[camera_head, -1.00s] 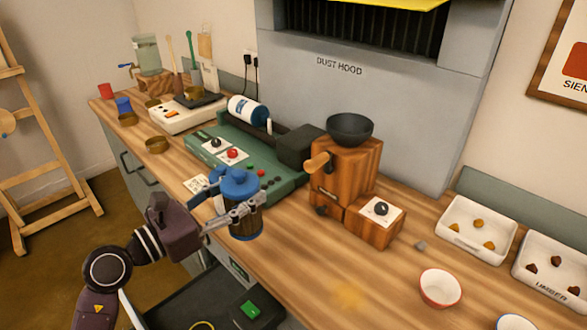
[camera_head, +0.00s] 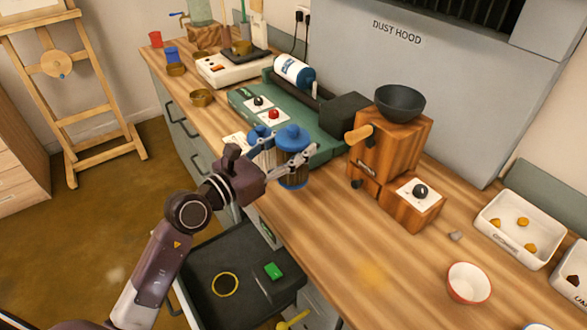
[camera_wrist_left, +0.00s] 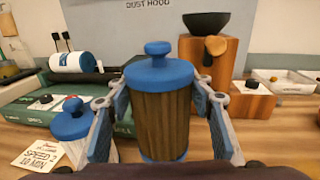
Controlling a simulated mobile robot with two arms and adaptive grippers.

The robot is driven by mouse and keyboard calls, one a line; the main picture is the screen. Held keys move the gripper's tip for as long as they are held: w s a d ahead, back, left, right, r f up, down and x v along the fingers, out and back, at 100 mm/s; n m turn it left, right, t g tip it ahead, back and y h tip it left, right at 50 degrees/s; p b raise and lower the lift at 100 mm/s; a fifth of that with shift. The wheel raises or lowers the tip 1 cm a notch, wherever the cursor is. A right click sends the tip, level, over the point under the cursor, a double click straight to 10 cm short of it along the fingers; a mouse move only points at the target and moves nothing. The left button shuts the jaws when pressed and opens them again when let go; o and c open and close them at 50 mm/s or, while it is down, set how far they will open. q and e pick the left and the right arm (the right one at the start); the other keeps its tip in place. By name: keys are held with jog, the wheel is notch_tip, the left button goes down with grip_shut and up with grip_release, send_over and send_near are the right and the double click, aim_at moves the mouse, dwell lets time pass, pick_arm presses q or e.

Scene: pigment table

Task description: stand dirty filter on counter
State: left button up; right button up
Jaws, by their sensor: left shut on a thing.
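The dirty filter (camera_head: 294,170) is a brown pleated cylinder with a blue knobbed cap, upright at the near side of the counter (camera_head: 335,220). My left gripper (camera_head: 283,160) is shut on it. In the left wrist view the filter (camera_wrist_left: 161,112) fills the middle, with a finger on each side. Its base is partly hidden there, and I cannot tell whether it touches the counter. A second filter (camera_wrist_left: 72,124), with a blue cap and pale body, stands just left of it; its cap (camera_head: 262,137) shows behind my gripper in the head view. My right gripper is out of view.
A green machine (camera_head: 325,146) lies behind the filters. A wooden grinder (camera_head: 392,150) with a dark bowl stands to the right. An open dark drawer (camera_head: 215,305) juts out below the counter's front edge. The counter right of the filter is clear, before a red-rimmed bowl (camera_head: 469,284).

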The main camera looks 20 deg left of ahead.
pick_arm(q)
notch_tip(320, 180, down, 3)
jog(key=shift+a+b, duration=0.1)
jog(key=shift+b, duration=0.2)
notch_tip(320, 180, down, 4)
jog(key=shift+r+b, duration=0.1)
jog(key=shift+b, duration=0.6)
jog(key=o, duration=1.3)
